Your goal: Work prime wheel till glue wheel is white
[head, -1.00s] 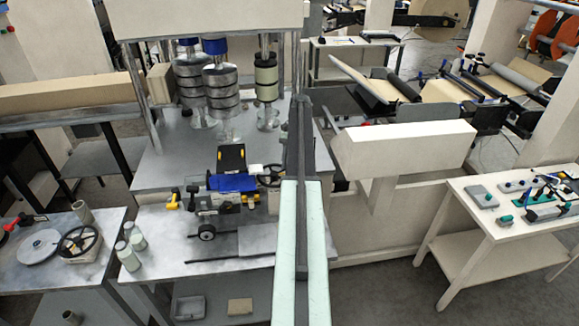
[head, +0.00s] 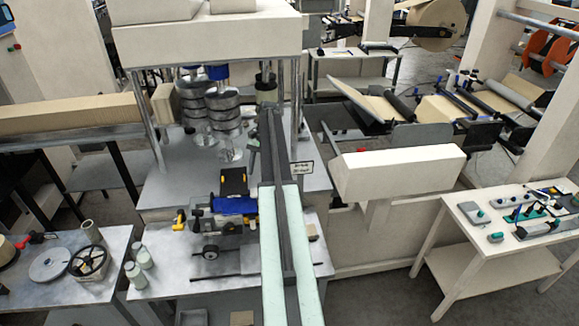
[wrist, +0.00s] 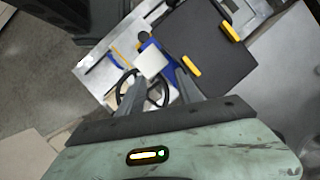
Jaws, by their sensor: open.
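A black spoked handwheel (wrist: 130,92), likely the prime wheel, shows in the wrist view beside a white block (wrist: 152,62) and a blue part. My gripper (wrist: 158,82) is open and empty, its two grey fingers apart over the wheel and block; the left finger covers part of the wheel. I cannot tell whether it touches. In the head view my arm hides this wheel. The blue and black unit (head: 234,205) stands just left of my arm.
Stacked metal rollers (head: 222,108) stand behind the unit. A beige housing (head: 398,172) is right of my arm. A white table (head: 485,235) with tools stands further right.

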